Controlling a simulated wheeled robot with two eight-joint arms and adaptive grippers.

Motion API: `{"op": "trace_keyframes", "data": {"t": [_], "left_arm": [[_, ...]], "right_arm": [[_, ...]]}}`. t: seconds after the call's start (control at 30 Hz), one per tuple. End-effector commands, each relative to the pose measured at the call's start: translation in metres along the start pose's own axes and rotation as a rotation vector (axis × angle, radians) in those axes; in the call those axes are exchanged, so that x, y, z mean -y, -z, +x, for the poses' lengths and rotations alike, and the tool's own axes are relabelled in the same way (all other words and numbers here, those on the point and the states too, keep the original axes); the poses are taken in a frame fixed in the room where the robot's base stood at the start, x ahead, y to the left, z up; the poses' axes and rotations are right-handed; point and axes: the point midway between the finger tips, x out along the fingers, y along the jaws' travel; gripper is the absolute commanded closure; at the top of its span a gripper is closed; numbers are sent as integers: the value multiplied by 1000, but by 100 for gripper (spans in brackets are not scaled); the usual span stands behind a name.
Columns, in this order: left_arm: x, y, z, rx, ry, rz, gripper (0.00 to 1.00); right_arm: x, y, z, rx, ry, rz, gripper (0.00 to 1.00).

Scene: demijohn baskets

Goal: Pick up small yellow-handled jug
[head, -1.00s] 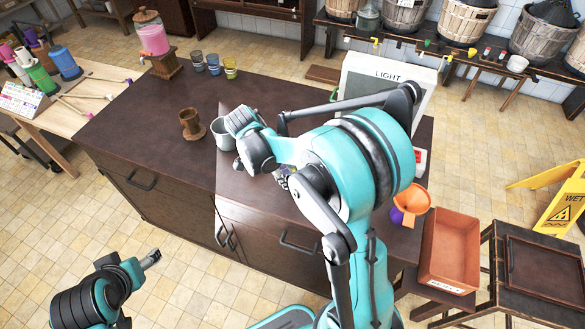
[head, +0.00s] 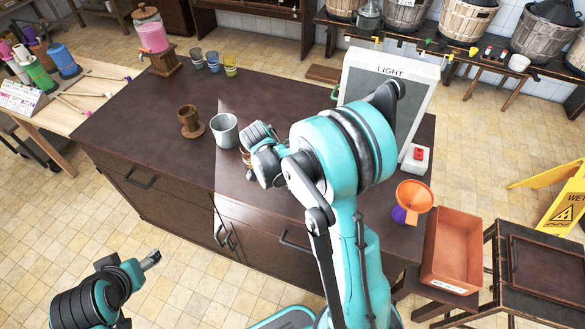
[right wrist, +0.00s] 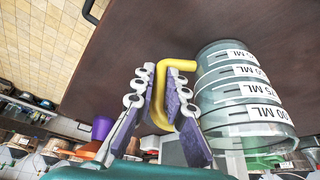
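The small jug (right wrist: 240,95) is clear with white ML labels and a yellow handle (right wrist: 161,90). It shows at the right of the right wrist view and looks tilted there. My right gripper (right wrist: 160,98) has its purple-padded fingers on both sides of the handle, close against it, and looks shut on it. In the head view my right arm and gripper hide the jug, so I cannot tell whether it touches the counter. My left gripper (head: 151,259) is empty in front of the counter at lower left; its finger gap is unclear.
A grey mug (head: 224,131) and a brown wooden cup (head: 190,122) stand left of my right gripper on the dark counter (head: 150,150). A LIGHT panel (head: 385,95), a red-and-white box (head: 416,160) and an orange funnel (head: 414,196) are at right. The counter's left is mostly clear.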

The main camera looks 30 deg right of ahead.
Motion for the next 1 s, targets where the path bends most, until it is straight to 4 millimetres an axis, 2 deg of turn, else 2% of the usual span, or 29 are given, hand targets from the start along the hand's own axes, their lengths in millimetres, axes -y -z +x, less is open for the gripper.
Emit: {"op": "trace_keyframes", "data": {"t": [0.57,0.77,1.0], "left_arm": [[0,1,-1,0,0,0,35],[0,3,-4,0,0,0,35],[0,7,-10,0,0,0,35]], "right_arm": [[0,1,-3,0,1,0,100],[0,6,-13,-1,1,0,100],[0,14,-35,-1,1,0,100]]}}
